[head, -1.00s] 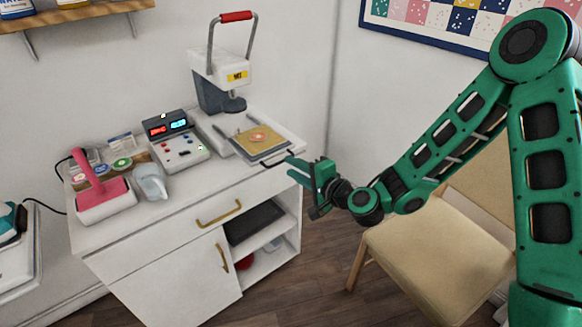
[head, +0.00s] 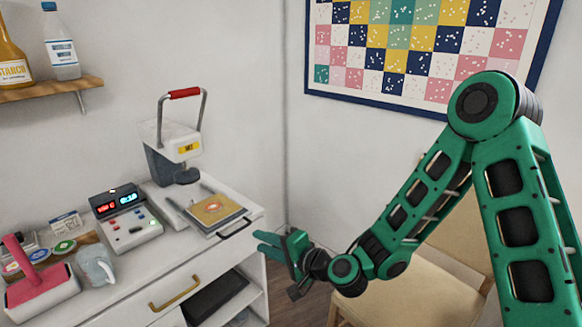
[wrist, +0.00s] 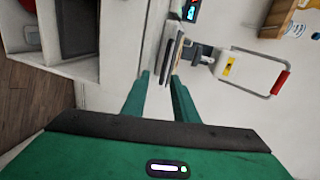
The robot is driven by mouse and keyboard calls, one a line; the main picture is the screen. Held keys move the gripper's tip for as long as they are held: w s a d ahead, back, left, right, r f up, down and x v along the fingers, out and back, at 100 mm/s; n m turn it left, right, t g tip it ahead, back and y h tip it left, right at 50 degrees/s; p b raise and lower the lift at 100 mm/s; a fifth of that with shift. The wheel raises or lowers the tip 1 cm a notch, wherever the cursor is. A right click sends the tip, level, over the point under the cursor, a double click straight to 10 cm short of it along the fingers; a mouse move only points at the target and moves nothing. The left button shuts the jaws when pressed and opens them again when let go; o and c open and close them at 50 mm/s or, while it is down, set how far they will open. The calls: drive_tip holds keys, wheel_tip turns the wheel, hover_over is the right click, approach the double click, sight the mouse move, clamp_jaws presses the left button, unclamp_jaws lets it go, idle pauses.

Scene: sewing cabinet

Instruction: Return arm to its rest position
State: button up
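My green arm reaches in from the right in the head view, bent at the elbow. My gripper (head: 268,243) hangs in the air just off the right front of the white cabinet (head: 225,262). In the wrist view the two green fingers (wrist: 158,98) stand apart with nothing between them. The gripper is near the dark handle of the press tray (head: 238,228) but appears clear of it. On the tray lies a tan-yellow square with a round emblem (head: 215,209).
The white press (head: 178,146) with a red-gripped lever stands behind the tray. A control box (head: 127,218), a mug (head: 97,266) and a pink-handled tool (head: 38,283) are on the cabinet to the left. A beige chair (head: 412,297) stands under my arm. A wall shelf (head: 50,88) holds bottles.

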drive_tip(key=s+d+n+g+h, duration=0.25)
drive_tip(key=d+h, duration=0.25)
drive_tip(key=d, duration=1.1)
drive_tip(key=s+d+n+g+h, duration=0.2)
drive_tip(key=d+n+h, duration=0.15)
drive_tip(key=d, duration=1.25)
drive_tip(key=s+d+r+m+g+h, duration=0.25)
drive_tip(key=s+d+r+h, duration=0.2)
drive_tip(key=s+d, duration=0.85)
drive_tip(key=s+d+r+m+g, duration=0.1)
drive_tip(key=s+d+r, duration=0.1)
drive_tip(key=s, duration=0.4)
drive_tip(key=s+d+r+m+g+y, duration=0.1)
drive_tip(key=s+d+r, duration=0.1)
drive_tip(key=s, duration=0.5)
drive_tip(key=shift+s+d+r+m+g, duration=0.3)
drive_tip(key=shift+d+r+m, duration=0.1)
drive_tip(key=shift+d, duration=0.35)
drive_tip(key=shift+w, duration=0.15)
drive_tip(key=shift+w+f, duration=0.25)
drive_tip(key=shift+w, duration=0.3)
